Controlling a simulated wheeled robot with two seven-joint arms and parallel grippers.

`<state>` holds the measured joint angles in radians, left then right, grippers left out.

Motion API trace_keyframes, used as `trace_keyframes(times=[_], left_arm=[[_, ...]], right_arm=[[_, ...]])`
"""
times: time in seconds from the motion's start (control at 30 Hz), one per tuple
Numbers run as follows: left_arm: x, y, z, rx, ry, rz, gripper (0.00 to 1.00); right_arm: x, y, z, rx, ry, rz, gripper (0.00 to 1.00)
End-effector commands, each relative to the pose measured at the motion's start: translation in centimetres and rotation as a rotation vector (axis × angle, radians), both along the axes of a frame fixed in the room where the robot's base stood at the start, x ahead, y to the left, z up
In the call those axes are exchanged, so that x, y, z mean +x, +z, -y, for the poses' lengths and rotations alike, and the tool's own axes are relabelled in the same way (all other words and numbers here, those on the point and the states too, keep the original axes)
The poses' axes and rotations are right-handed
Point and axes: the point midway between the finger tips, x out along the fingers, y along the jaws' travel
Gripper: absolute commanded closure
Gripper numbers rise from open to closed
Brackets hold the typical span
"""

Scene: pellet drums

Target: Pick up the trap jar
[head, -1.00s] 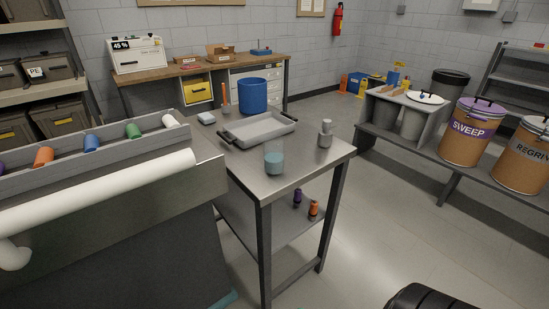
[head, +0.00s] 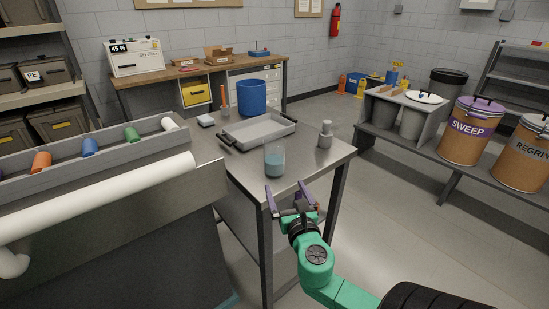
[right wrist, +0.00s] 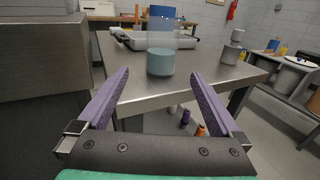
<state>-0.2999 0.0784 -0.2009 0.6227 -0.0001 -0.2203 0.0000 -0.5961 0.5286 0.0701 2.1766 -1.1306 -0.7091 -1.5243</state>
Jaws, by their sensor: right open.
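A clear jar with a blue-grey lower part (head: 274,162), which looks like the trap jar, stands upright on the steel table near its front edge. It also shows in the right wrist view (right wrist: 160,62), centred beyond the fingertips. My right gripper (head: 284,187) is open and empty, in front of the table's front edge and short of the jar. Its two purple fingers (right wrist: 159,75) point toward the jar, one on each side of it in the right wrist view. My left gripper is not in view.
A grey tray (head: 230,137) and a blue drum (head: 251,97) are behind the jar. A small grey stoppered bottle (head: 325,136) stands to its right. A roller bench (head: 110,205) closes off the left side. Floor is free right of the table.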

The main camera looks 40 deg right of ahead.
Motion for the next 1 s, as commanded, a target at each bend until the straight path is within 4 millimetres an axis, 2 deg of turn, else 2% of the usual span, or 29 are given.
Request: trace_keyframes(times=[0.1, 0.3, 0.47, 0.63, 0.73, 0.93, 1.0], left_arm=[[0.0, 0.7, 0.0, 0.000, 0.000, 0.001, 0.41], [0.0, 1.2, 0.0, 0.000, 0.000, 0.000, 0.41], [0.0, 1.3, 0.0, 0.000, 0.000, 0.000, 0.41], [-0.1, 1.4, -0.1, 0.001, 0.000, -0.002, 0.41], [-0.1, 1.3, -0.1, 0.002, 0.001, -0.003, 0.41], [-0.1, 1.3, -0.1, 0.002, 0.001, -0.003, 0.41], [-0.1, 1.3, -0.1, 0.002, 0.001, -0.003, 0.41]], right_arm=[[2.3, 0.5, 1.2, -0.015, 0.000, 0.003, 0.00], [6.7, 0.3, 3.5, -0.009, -0.001, 0.002, 0.00], [8.5, 0.2, 4.5, -0.006, -0.002, 0.000, 0.00], [11.3, -0.1, 6.2, -0.004, -0.003, 0.001, 0.00], [12.3, -0.1, 6.7, -0.003, -0.002, 0.001, 0.00], [12.4, -0.2, 6.7, -0.002, -0.001, 0.000, 0.00], [12.4, -0.2, 6.7, -0.002, -0.001, 0.000, 0.27]])
